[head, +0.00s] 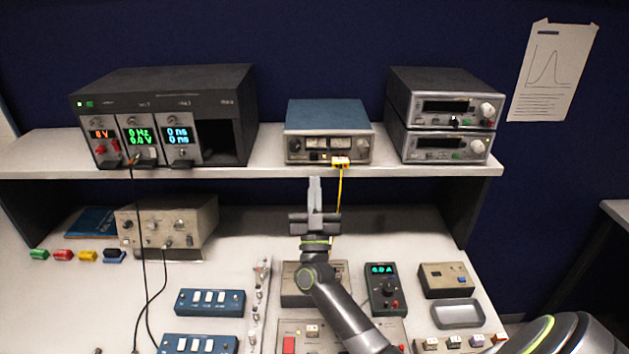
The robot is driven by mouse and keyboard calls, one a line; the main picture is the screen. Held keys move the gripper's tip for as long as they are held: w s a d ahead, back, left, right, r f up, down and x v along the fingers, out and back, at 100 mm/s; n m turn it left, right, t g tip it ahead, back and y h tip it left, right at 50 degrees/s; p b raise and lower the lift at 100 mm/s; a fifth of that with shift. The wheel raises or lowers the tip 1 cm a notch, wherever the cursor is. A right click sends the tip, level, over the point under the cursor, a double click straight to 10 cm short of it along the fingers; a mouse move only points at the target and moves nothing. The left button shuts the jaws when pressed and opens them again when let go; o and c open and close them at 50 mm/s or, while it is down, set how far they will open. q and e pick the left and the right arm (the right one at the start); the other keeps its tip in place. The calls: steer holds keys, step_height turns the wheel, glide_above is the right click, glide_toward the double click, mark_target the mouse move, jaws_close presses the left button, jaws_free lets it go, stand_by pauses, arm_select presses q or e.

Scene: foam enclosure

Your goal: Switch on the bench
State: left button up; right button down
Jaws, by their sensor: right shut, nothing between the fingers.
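The bench is a white worktop (75,300) with a raised shelf (270,168) along its back. My right gripper (314,182) is shut and empty, pointing away from me just in front of the shelf edge, below a blue-topped meter unit (328,117). A grey panel (340,325) with a red switch (289,345) is at the bottom, partly covered by my right arm. A grey box (298,296) is also partly behind the arm. The modular rack (165,90) on the shelf has lit displays. The two stacked instruments (443,88) have dark displays. My left gripper is out of view.
A yellow cable (339,190) hangs from the meter unit beside my gripper. Dark cables (143,260) hang from the rack. Blue switch boxes (209,302), a lit handheld meter (384,288), a beige box (445,279) and a grey tray (457,313) crowd the worktop.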

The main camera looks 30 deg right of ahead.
steer(key=b+v, duration=0.1)
steer(key=v, duration=0.2)
steer(key=shift+s+a+f, duration=0.15)
steer(key=shift+s+f, duration=0.05)
steer(key=shift+s, duration=0.1)
stand_by(0.3)
